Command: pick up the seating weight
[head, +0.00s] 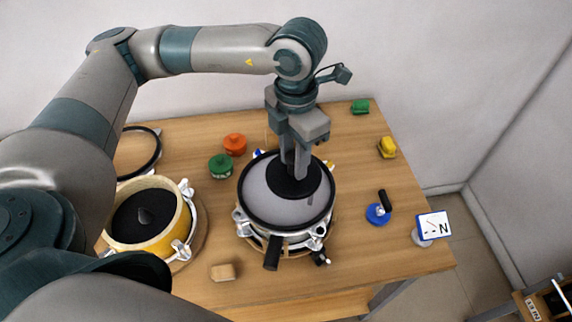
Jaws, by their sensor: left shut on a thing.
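The seating weight, a round black disc (272,182), lies on the grey mesh pad (258,204) with a black rim, in the middle of the table in the head view. The pad sits on a round metal fixture with clamps (300,244). My left gripper (300,172) points straight down over the disc, its fingers shut on the weight. The fingers hide the gripped part. The disc looks level and close to the mesh; I cannot tell whether it touches. My right gripper is not in view.
A yellow drum (158,236) with clamps stands left, a black ring (153,166) behind it. A wooden block (223,272) lies in front. A blue-based handle (378,213) and dial sign (433,225) stand right.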

